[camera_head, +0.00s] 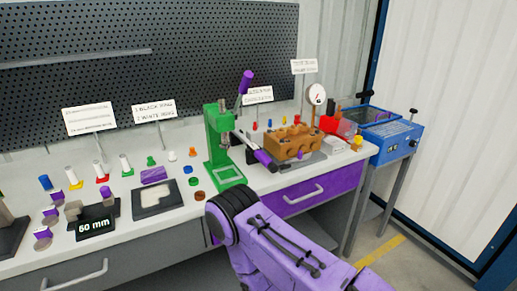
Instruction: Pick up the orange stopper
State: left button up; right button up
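A small orange stopper-like piece (193,153) stands upright on the white bench top, left of the green press. Another small orange-red piece (297,119) stands behind the brown block; I cannot tell its exact shape. My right arm (275,240), purple with a black joint, reaches in from the bottom right in front of the bench. Its gripper fingers do not show. My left arm and gripper are not in view.
The green press (218,145) stands mid-bench. A brown block (291,143) is to its right, a blue box (393,140) beyond. Small white pieces on coloured bases stand at left, near a purple block (154,175) and a "60 mm" display (95,226).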

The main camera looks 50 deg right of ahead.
aim_at(192, 153)
jog(key=z, duration=0.2)
jog(key=k, duration=0.2)
jog(key=z, duration=0.55)
